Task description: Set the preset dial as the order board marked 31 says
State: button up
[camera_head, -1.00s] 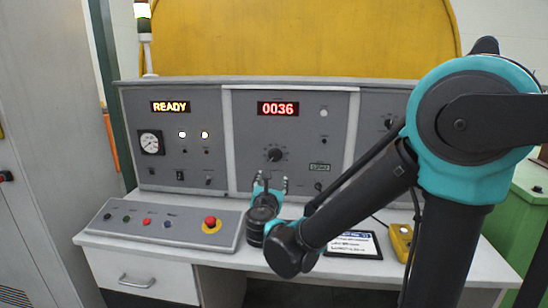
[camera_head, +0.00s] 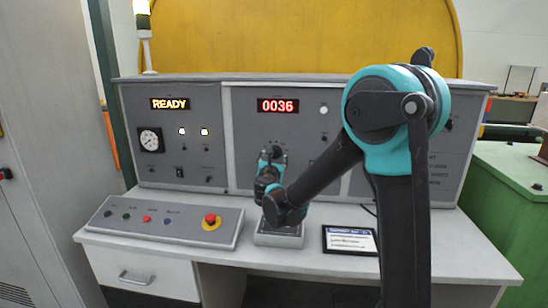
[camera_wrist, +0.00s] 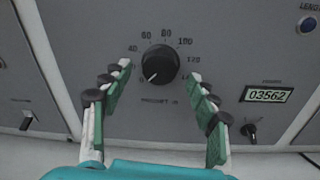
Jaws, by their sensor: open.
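The preset dial (camera_wrist: 160,64) is a round black knob in the wrist view, on the grey panel amid a printed scale. Its white pointer mark points to the lower left. My gripper (camera_wrist: 160,76) is open, one finger pair on each side of the dial and a little below it; I cannot tell whether they touch it. In the head view my gripper (camera_head: 272,157) is in front of the panel and hides the dial. A framed board (camera_head: 350,240) lies on the desk; its number and text are too small to read.
A red display (camera_head: 278,106) reads 0036 and a sign (camera_head: 171,104) reads READY. A small counter (camera_wrist: 267,95) reads 03562, above a small black knob (camera_wrist: 250,131). A sloped button box (camera_head: 166,219) with a red emergency button (camera_head: 210,221) stands on the desk left.

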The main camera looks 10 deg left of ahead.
jog(key=shift+w, duration=1)
jog(key=c, duration=1.2)
